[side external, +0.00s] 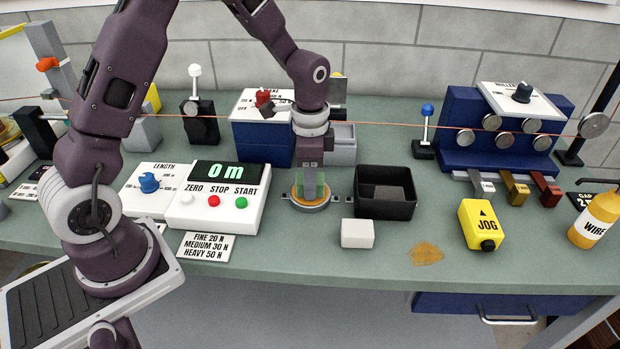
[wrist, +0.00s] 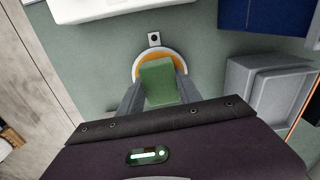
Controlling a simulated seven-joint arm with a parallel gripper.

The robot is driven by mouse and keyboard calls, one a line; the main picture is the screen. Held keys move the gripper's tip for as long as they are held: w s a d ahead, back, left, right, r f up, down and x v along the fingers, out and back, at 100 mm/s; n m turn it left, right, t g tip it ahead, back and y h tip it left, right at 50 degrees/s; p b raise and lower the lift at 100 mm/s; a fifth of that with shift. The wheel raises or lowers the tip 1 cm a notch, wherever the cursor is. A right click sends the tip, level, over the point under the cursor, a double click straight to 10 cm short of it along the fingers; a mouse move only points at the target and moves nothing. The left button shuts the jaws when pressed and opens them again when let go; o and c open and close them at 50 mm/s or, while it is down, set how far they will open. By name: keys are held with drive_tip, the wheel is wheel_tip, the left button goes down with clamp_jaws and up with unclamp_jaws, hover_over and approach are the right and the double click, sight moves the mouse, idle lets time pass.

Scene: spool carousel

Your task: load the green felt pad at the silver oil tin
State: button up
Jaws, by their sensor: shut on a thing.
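My gripper (side external: 311,184) points straight down and is shut on the green felt pad (wrist: 158,82). The pad is a green block held between the two grey fingers. It is directly over the silver oil tin (side external: 309,208), a shallow round tin with a silver rim and amber oil inside. In the wrist view the tin's rim and oil (wrist: 174,54) show around the far end of the pad. The pad's lower end is at or just above the oil; I cannot tell whether it touches. My fingers hide part of the pad and tin.
A black bin (side external: 385,208) with a dark block inside stands right of the tin. A white block (side external: 357,234) lies in front. The white control box (side external: 217,212) reading 0 m is close on the left. A grey open box (side external: 341,152) stands behind. An amber smear (side external: 426,253) marks the bench.

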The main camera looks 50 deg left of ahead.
idle(0.4)
drive_tip(key=shift+r, duration=3.5)
